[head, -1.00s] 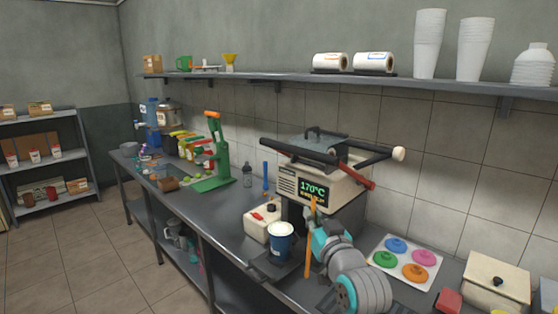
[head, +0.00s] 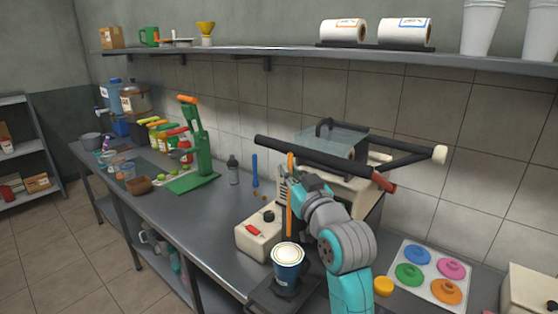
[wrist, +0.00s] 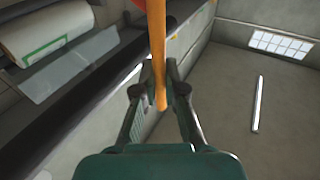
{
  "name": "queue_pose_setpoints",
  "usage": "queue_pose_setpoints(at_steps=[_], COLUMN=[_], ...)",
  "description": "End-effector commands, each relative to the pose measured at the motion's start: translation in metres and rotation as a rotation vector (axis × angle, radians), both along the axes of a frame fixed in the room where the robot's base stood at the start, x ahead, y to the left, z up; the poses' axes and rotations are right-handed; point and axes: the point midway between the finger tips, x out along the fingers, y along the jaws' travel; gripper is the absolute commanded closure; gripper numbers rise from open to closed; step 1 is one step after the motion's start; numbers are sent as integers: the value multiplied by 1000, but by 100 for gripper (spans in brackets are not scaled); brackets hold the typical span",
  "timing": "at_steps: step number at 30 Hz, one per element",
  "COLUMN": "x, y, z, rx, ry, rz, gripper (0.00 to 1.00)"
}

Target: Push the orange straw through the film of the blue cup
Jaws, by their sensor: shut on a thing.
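The blue cup (head: 287,276) stands upright on a dark plate near the counter's front edge. Pale film (head: 288,253) covers its top and looks unbroken. My gripper (head: 292,184) is above and behind the cup in the head view, shut on the orange straw (head: 289,215). The straw is upright, its lower end just above the cup's far rim in the picture; I cannot tell the exact depth gap. In the wrist view the straw (wrist: 157,50) runs between the fingers of my gripper (wrist: 160,68). The cup is not in the wrist view.
The sealing machine (head: 345,185) with its long dark handle (head: 310,155) stands close behind my gripper. A cream box (head: 258,238) sits left of the cup. A tray of coloured lids (head: 398,258) lies at right. The counter further left of the cream box has free room.

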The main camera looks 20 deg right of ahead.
Motion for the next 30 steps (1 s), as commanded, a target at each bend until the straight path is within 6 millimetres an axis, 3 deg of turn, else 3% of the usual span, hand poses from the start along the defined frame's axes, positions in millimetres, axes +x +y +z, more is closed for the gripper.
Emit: queue_pose_setpoints(at_steps=[18,30], x=[0,0], y=[0,0], z=[-48,-55], rx=[0,-1], ry=[2,-1], rz=[1,0], gripper=[100,100])
